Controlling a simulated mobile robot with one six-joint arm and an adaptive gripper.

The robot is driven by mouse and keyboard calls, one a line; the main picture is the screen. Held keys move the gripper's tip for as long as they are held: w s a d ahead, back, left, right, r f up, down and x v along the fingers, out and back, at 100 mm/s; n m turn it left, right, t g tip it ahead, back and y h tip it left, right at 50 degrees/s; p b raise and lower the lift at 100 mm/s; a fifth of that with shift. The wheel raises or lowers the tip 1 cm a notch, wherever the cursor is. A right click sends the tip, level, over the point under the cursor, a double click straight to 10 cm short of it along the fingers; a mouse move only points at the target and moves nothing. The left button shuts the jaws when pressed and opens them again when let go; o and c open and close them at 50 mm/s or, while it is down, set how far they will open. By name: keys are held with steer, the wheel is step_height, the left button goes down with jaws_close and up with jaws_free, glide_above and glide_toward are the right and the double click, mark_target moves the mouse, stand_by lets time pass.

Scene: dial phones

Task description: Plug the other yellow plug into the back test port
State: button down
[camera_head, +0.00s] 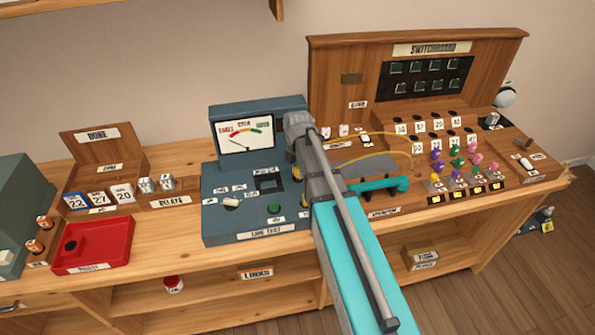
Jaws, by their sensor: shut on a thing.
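The blue-grey line test box (222,222) stands mid-bench with a dial meter (246,139) on its raised back. My gripper (297,174) is over the box's right side, mostly hidden by my own arm. A small yellow piece, apparently the yellow plug (295,171), shows at its tip, and the gripper is shut on it. A yellow cord (372,137) arcs from behind my arm to the switchboard (420,45) at right. The test ports are hidden or too small to tell, so I cannot tell whether the plug touches one.
A teal handset (382,186) lies right of my arm. Several coloured plugs (457,161) stand on the switchboard's desk. A red tray (97,246) and a wooden box with numbered tags (99,197) are at left. Bare bench shows in front of the red tray and line test box.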

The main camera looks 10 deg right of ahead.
steer(key=shift+f+b, duration=0.45)
steer(key=shift+f, duration=0.05)
steer(key=shift+c, duration=2.2)
jaws_free()
steer(key=shift+r, duration=0.1)
steer(key=shift+o, duration=1.2)
steer(key=shift+r, duration=0.1)
steer(key=shift+r+p, duration=3.65)
steer(key=shift+p, duration=0.15)
